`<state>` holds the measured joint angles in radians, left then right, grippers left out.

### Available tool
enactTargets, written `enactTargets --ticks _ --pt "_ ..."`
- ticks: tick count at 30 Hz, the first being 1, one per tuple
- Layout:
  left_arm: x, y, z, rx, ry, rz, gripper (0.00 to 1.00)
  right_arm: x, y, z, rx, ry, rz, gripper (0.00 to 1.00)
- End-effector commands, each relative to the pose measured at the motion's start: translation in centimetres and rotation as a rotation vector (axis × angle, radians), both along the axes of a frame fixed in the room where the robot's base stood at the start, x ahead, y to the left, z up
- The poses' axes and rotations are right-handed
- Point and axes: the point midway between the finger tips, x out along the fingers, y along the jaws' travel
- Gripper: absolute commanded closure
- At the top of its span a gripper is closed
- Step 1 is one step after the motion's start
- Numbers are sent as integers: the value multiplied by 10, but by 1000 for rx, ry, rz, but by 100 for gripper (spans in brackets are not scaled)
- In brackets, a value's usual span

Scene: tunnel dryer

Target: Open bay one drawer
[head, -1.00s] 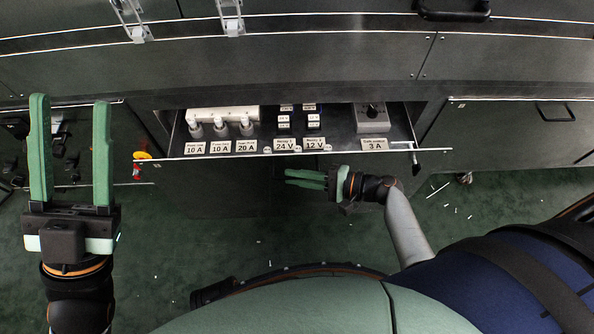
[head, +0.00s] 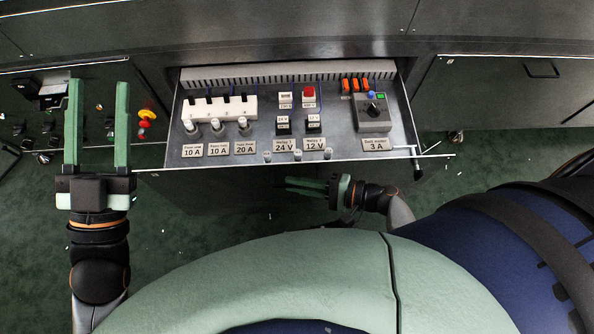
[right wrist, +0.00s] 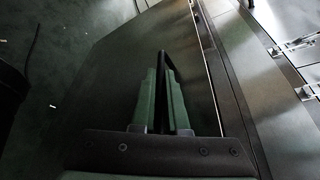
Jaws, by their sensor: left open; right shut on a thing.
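The bay one drawer (head: 267,120) is pulled out toward me in the head view, its inside showing fuses, relays and a dial switch. My right gripper (head: 288,184) is below and in front of the drawer's front edge. In the right wrist view my right gripper (right wrist: 162,72) is shut on a thin dark drawer handle (right wrist: 172,62) on the front panel (right wrist: 205,85). The handle is hidden in the head view. My left gripper (head: 98,84) is open and empty, left of the drawer.
A side bay with a red and yellow button (head: 146,115) lies behind my left gripper. A closed cabinet front with a black handle (head: 540,68) stands at the right. Small white scraps lie on the green floor (head: 200,210).

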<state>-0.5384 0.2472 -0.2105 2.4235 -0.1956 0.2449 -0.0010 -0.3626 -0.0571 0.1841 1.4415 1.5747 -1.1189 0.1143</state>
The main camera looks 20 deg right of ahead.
Motion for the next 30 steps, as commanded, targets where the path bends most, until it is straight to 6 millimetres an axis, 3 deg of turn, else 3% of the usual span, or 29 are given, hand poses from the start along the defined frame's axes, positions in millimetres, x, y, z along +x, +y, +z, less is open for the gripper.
enactTargets --ticks 12,13,20,30 --pt "1 0 -4 -1 16 1 50 -3 0 -1 -2 1 -1 100" --pt "1 0 -4 -1 16 1 50 -2 0 -1 -2 1 -1 85" --pt "1 0 -4 -1 16 1 50 -2 1 -1 -1 1 0 59" --pt "1 0 -3 1 15 1 50 -2 1 0 -1 0 -1 58"
